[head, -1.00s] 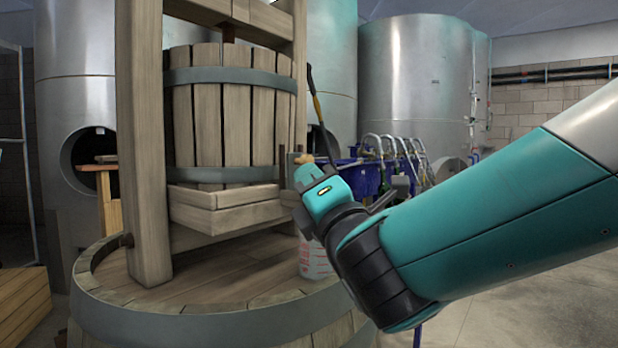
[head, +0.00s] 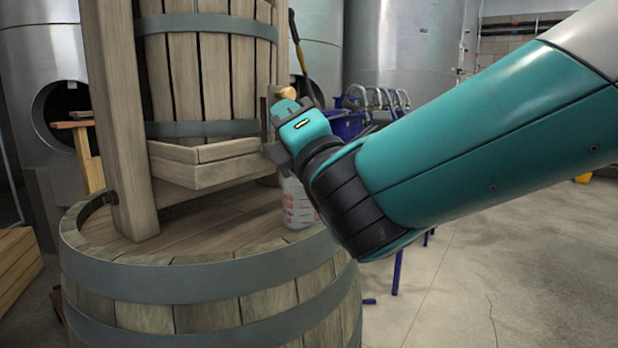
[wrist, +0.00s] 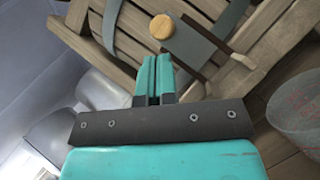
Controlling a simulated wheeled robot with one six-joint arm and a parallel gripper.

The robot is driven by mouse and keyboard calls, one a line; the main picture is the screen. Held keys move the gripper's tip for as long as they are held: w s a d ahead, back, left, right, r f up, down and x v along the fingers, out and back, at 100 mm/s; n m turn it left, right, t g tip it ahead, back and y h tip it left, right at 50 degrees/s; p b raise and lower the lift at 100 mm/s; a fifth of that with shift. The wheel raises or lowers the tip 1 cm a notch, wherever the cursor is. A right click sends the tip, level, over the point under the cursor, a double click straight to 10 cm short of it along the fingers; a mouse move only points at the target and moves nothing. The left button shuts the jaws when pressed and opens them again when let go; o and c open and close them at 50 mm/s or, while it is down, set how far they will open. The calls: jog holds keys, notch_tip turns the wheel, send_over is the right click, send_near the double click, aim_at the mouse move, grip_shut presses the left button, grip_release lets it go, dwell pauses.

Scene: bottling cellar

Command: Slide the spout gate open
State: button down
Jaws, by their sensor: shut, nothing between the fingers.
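The spout gate is a grey metal plate (wrist: 198,45) at the edge of the wooden press tray (head: 215,168). A round wooden knob (wrist: 162,27) sits at its upper left in the wrist view. In the head view the knob (head: 287,92) shows just above my wrist, which hides most of the gate. My gripper (wrist: 153,60) is shut and empty, its teal fingertips pointing at the gate just below the knob in the wrist view. A gap shows in the picture between tips and knob; whether the tips touch the plate I cannot tell.
A clear measuring jug (head: 297,205) with red marks stands on the barrel top (head: 185,250) below the tray; it also shows at right in the wrist view (wrist: 298,105). The press post (head: 125,120) stands at left. Steel tanks (head: 400,45) are behind. The floor at right is open.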

jog(key=a+b+v, duration=0.1)
jog(key=b+v, duration=0.7)
jog(key=v, duration=0.3)
jog(key=shift+s+f, duration=0.4)
jog(key=shift+f, duration=0.1)
